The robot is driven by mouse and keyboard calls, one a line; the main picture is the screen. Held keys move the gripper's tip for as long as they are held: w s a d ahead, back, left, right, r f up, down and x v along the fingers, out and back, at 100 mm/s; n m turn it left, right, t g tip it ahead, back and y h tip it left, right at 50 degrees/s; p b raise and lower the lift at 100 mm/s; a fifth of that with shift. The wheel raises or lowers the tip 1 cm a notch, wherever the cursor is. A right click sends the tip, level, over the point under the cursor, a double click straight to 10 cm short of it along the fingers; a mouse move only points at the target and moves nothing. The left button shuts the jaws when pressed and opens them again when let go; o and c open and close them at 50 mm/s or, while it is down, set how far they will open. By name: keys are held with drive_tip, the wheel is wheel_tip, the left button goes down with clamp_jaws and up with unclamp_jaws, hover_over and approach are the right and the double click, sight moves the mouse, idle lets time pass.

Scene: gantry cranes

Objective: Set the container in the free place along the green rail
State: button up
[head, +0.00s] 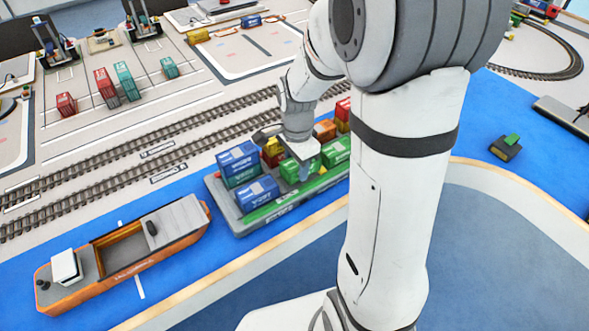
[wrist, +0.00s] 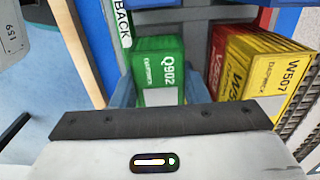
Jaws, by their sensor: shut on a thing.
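My gripper (head: 303,171) is over the grey cargo deck (head: 222,208), its blue fingers on either side of a green container. This green container (head: 289,169) shows in the wrist view (wrist: 159,65) with the label Q902, upright between the fingers. The green rail (head: 290,203) runs along the deck's near side; its end with a BACK label (wrist: 122,22) shows in the wrist view. The container is just behind the rail, between a blue container (head: 257,193) and another green container (head: 337,151). I cannot tell whether its underside touches the deck.
A yellow container (wrist: 262,68) labelled W507 and a red one (wrist: 216,60) stand close by in the wrist view. An orange ship (head: 130,252) lies to the left. Rail tracks (head: 150,148) run behind the deck.

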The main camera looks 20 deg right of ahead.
drive_tip(key=shift+f, duration=0.95)
drive_tip(key=shift+r, duration=0.1)
